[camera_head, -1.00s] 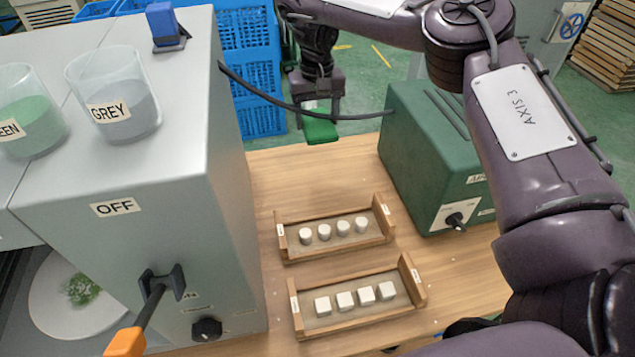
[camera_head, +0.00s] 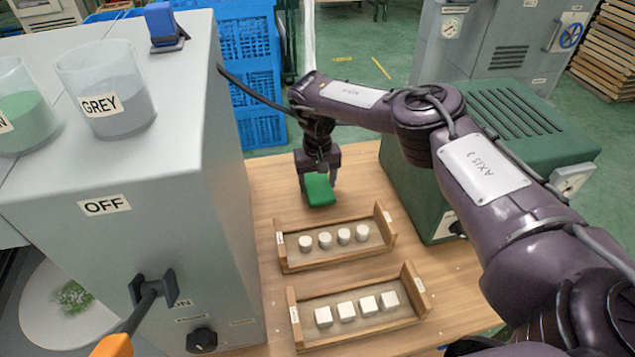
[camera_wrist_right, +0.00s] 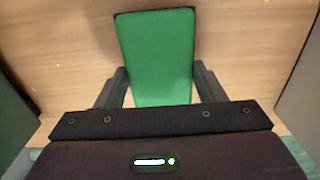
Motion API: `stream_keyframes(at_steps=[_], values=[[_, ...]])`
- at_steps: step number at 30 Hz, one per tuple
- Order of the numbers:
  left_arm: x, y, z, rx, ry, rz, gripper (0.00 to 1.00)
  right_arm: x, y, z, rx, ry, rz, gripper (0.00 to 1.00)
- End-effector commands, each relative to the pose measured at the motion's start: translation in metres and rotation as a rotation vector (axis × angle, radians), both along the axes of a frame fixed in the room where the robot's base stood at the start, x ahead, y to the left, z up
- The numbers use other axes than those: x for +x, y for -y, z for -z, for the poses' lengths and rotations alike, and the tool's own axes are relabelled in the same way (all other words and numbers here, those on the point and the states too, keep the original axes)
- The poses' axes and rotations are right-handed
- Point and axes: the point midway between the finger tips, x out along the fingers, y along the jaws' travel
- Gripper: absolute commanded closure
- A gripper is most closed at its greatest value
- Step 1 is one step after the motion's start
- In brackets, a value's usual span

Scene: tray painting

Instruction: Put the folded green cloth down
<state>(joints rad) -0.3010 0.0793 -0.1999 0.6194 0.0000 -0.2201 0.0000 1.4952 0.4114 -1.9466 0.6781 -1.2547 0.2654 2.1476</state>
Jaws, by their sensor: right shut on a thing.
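The folded green cloth (camera_head: 319,190) is between the fingers of my right gripper (camera_head: 319,183), just behind the rear wooden tray in the head view. In the right wrist view the cloth (camera_wrist_right: 158,52) is a flat green rectangle reaching out past the fingers, with bare wood around it. My right gripper (camera_wrist_right: 160,90) is shut on the cloth by its two sides. The cloth is low over the wooden table (camera_head: 268,185); I cannot tell whether it touches the wood. My left gripper is not in view.
Two wooden trays, the rear one (camera_head: 283,253) with white cylinders and the front one (camera_head: 298,325) with white cubes, stand in front of the cloth. A grey cabinet (camera_head: 150,240) is on the left, a green machine (camera_head: 420,190) on the right. The table's back edge is close behind.

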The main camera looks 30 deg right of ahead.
Motion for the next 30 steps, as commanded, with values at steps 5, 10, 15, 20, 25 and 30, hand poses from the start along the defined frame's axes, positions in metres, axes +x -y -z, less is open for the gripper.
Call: stream_keyframes(at_steps=[5, 10, 15, 20, 25, 30], values=[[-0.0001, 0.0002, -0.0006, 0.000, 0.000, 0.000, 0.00, 0.0004, 0.0001, 0.0105, -0.001, 0.002, -0.001, 0.55], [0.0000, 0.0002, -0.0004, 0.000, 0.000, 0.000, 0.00, 0.0004, 0.0001, 0.0103, -0.001, 0.002, -0.001, 0.55], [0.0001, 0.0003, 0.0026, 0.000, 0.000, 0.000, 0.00, 0.0003, -0.0001, 0.0145, 0.000, 0.002, 0.000, 0.36], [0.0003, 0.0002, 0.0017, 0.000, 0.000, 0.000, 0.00, 0.0003, -0.0001, 0.0135, 0.000, 0.001, -0.001, 0.15], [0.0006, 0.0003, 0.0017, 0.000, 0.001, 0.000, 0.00, 0.0003, 0.0000, 0.0133, -0.001, 0.002, -0.001, 0.15], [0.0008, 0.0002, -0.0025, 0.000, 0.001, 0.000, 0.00, 0.0006, 0.0004, 0.0076, -0.001, 0.002, -0.001, 0.15]])
